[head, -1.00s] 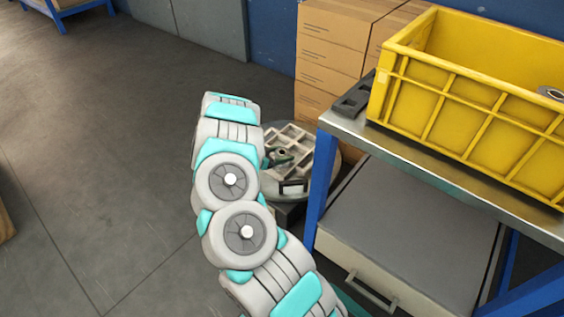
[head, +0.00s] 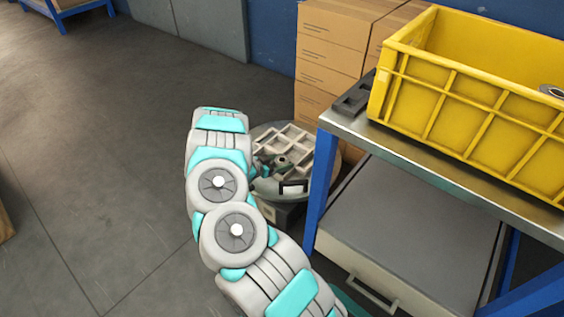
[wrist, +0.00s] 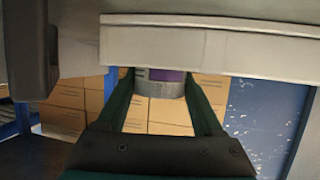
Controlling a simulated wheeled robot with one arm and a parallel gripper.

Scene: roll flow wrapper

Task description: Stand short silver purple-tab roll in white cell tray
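In the wrist view the silver roll (wrist: 166,88) with a purple tab sits between the two dark green fingers of my gripper (wrist: 160,83), which are shut on it. One end of the roll is hidden behind a pale wall of the white cell tray (wrist: 215,45). I cannot tell whether the roll touches a cell floor. In the head view the tray (head: 291,136) lies on a round grey stand, with several square cells showing. My arm covers its left side there, and the gripper and roll are small and mostly hidden at the tray's near part.
A yellow crate (head: 465,115) stands on a metal bench with blue legs to the right, with a roll (head: 552,92) inside. A black block (head: 354,97) lies at the bench corner. Cardboard boxes (head: 330,50) stack behind the stand.

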